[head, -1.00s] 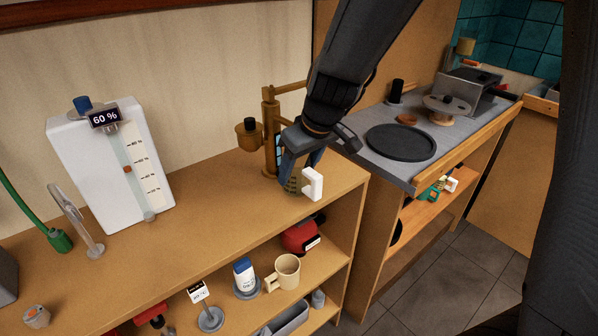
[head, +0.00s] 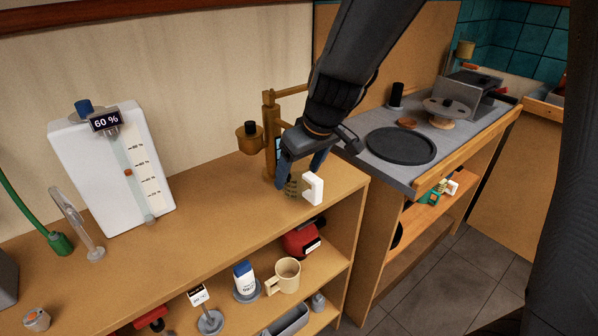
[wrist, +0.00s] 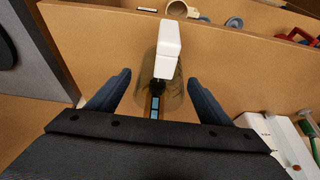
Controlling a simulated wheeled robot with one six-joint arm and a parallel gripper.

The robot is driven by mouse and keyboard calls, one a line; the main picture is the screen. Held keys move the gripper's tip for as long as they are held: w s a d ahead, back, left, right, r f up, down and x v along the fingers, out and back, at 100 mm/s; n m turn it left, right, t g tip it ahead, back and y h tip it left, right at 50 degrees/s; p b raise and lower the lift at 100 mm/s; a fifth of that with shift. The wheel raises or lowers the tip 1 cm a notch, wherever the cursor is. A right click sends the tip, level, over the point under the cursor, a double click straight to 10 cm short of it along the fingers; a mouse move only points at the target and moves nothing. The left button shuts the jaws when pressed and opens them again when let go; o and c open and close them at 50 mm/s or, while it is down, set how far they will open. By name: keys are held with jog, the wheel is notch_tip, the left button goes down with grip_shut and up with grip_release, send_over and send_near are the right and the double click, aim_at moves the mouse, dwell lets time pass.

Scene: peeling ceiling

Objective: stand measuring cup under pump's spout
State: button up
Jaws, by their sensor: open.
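The measuring cup (head: 313,189) is a see-through cup with a white handle, standing upright on the wooden counter near its front edge. In the wrist view its white handle (wrist: 169,45) points away from me, with the clear body behind it. My gripper (head: 299,180) is open, its two blue fingers around the cup's far part. In the wrist view the gripper (wrist: 160,78) has a finger on each side with gaps to the cup. Which part is the pump is unclear.
A brown post (head: 270,130) with a side cup (head: 247,140) stands close behind my gripper. The counter (head: 210,215) is clear between the cup and the tank. A green hose (head: 58,242) stands left of the spout. A mug (head: 288,272) sits on the shelf below.

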jog(key=b+v, duration=0.1)
jog(key=v, duration=1)
jog(key=shift+s+d+r+b, duration=0.15)
jog(key=shift+d+r+b, duration=0.1)
jog(key=shift+b, duration=0.1)
